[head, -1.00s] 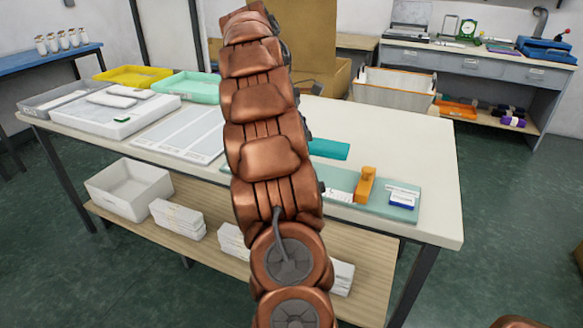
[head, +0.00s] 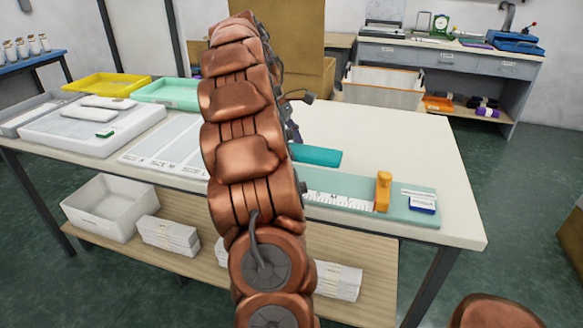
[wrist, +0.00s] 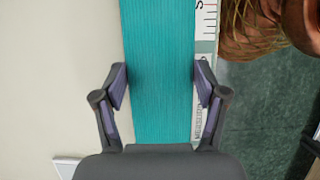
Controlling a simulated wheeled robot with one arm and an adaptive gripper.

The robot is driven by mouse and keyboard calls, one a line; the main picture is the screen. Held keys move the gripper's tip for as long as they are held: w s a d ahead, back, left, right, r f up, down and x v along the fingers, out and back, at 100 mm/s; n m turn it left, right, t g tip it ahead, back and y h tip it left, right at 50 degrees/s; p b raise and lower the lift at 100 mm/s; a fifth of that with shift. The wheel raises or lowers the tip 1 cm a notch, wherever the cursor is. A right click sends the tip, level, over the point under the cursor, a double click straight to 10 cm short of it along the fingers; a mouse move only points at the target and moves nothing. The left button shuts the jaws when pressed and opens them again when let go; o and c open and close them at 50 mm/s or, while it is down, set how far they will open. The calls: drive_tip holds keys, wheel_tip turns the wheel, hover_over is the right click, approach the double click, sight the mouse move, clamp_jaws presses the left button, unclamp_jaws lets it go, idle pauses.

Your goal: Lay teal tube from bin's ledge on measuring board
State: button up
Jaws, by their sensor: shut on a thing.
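The teal tube (head: 316,156) shows at the back edge of the measuring board in the head view, its left part hidden behind my arm. In the wrist view the ribbed teal tube (wrist: 160,35) runs between the fingers of my gripper (wrist: 162,82), which is shut on it. In the head view my arm hides the gripper. The pale green measuring board (head: 405,212) lies along the table's front edge, with a white scale and an orange block (head: 383,192). In the wrist view the board's scale strip (wrist: 207,60) runs right beside the tube. I cannot tell the tube's height above the table.
The cream table (head: 410,140) is clear behind the board. A marked white sheet (head: 165,150), a white tray (head: 85,142), and yellow (head: 105,84) and mint (head: 165,94) trays are on its left. A blue-and-white block (head: 422,206) sits at the board's right end.

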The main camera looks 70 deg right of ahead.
drive_tip(key=shift+f, duration=3.2)
drive_tip(key=o, duration=0.9)
drive_tip(key=shift+f, duration=0.15)
drive_tip(key=p+v, duration=0.1)
drive_tip(key=v, duration=0.9)
drive_tip(key=shift+a+r+p, duration=0.1)
drive_tip(key=shift+r+p, duration=0.25)
drive_tip(key=shift+r, duration=0.05)
drive_tip(key=shift+p+v, duration=0.75)
drive_tip(key=shift+p, duration=0.1)
